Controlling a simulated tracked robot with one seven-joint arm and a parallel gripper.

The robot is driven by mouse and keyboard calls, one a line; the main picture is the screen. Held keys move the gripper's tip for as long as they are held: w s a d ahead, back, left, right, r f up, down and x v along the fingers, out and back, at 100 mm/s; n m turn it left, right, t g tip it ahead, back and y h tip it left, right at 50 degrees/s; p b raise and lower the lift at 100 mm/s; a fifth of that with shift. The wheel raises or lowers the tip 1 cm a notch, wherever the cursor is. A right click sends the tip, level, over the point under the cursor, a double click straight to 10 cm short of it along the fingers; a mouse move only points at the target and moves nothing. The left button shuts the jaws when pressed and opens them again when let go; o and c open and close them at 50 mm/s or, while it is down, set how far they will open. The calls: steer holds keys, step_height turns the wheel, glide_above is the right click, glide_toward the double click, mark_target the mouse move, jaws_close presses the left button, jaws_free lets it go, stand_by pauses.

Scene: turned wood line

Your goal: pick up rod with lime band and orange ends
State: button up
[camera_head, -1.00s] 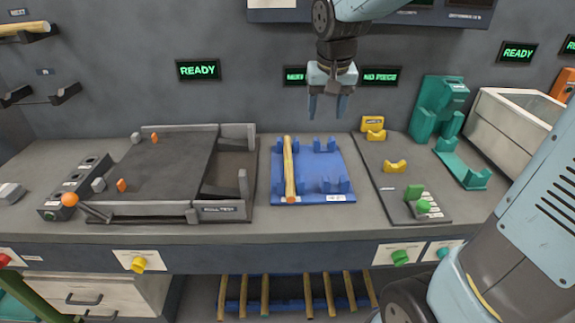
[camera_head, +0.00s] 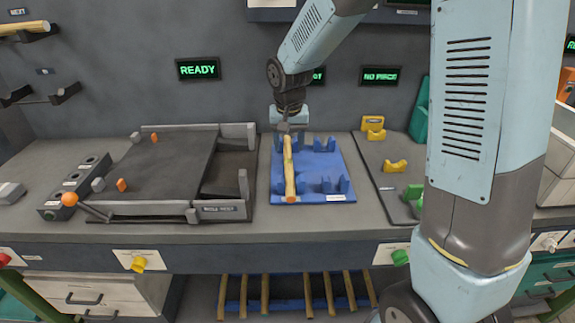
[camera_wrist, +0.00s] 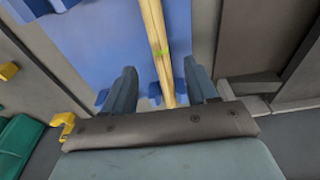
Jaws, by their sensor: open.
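A pale wooden rod (camera_head: 289,178) lies lengthwise in the left supports of the blue tray (camera_head: 325,196). Its near end looks orange. In the wrist view the rod (camera_wrist: 151,22) carries a lime-green band and runs between my fingers. My gripper (camera_head: 289,148) is open above the far part of the rod. In the wrist view the fingers of my gripper (camera_wrist: 163,90) stand apart on either side of the rod, with a gap to each. The rod's far end is hidden behind my gripper.
A dark ramp table (camera_head: 160,170) with raised edges stands left of the tray. Yellow rests (camera_head: 395,166) and green blocks (camera_head: 413,193) sit on a grey board to the right. More rods (camera_head: 264,295) hang in a rack below the bench.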

mark_target(288, 161)
steer(key=shift+w+f, duration=0.2)
steer(key=shift+f, duration=0.95)
steer(key=shift+w+f, duration=0.2)
steer(key=shift+f, duration=1)
steer(key=shift+w+f, duration=0.2)
steer(key=shift+f, duration=0.95)
jaws_close()
